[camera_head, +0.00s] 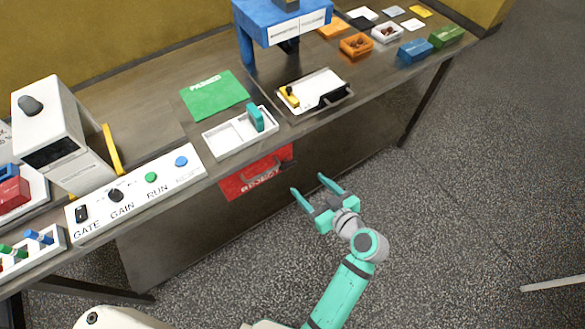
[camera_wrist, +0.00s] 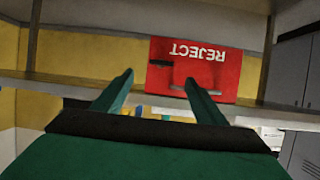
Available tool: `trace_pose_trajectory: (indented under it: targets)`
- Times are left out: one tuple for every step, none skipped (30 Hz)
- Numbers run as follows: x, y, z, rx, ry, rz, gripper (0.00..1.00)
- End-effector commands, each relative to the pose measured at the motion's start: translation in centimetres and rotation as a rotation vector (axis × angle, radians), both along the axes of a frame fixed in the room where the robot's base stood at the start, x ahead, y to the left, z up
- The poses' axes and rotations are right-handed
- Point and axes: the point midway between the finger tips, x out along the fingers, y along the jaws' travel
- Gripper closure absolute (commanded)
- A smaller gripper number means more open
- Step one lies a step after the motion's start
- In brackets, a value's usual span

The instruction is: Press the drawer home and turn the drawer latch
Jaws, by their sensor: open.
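A white drawer (camera_head: 318,84) sits on the bench in front of the blue machine (camera_head: 285,22), out towards the bench's front edge. Its front is dark. A yellow piece with a black knob (camera_head: 289,96), which looks like the latch, is at the drawer's left front corner; its turn angle is too small to tell. My gripper (camera_head: 309,184) is open and empty, in front of the bench and lower in the picture than the drawer, apart from it. In the wrist view my gripper (camera_wrist: 159,78) points towards the red REJECT bin; the drawer is not recognisable there.
The red REJECT bin (camera_head: 257,172) hangs under the bench's front edge, near my gripper. A white tray (camera_head: 226,138) holding a teal block (camera_head: 256,118) stands left of the drawer. A control panel (camera_head: 135,190) lies further left. Small coloured boxes (camera_head: 415,51) stand right. The floor in front is clear.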

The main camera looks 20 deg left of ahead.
Motion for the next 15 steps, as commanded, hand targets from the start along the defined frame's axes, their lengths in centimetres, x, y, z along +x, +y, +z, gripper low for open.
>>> trace_pose_trajectory:
  targets:
    - [0.2, 0.1, 0.4, 0.002, -0.009, 0.015, 0.34]
    - [0.3, 0.2, 0.5, 0.002, -0.012, 0.023, 0.34]
    - [0.4, 0.4, 0.6, 0.003, -0.014, 0.029, 0.34]
    - [0.5, 0.6, 0.5, 0.003, -0.016, 0.032, 0.34]
    - [0.6, 0.8, 0.5, 0.003, -0.016, 0.035, 0.34]
    - [0.8, 1.1, 0.3, 0.004, -0.015, 0.035, 0.34]
    - [1.0, 1.3, 0.1, 0.003, -0.014, 0.035, 0.34]
    - [1.2, 1.6, -0.1, 0.002, -0.013, 0.035, 0.34]
    - [1.6, 2.1, -0.3, 0.002, -0.014, 0.034, 0.34]
    - [1.8, 2.5, -0.5, 0.002, -0.013, 0.035, 0.34]
    - [2.1, 2.9, -0.7, 0.004, -0.013, 0.037, 0.34]
    - [2.6, 3.4, -0.9, 0.003, -0.014, 0.035, 0.34]
    - [2.9, 3.8, -1.2, 0.002, -0.014, 0.036, 0.34]
    - [3.2, 4.2, -1.4, 0.002, -0.014, 0.036, 0.34]
    - [3.6, 4.9, -1.7, 0.002, -0.014, 0.037, 0.34]
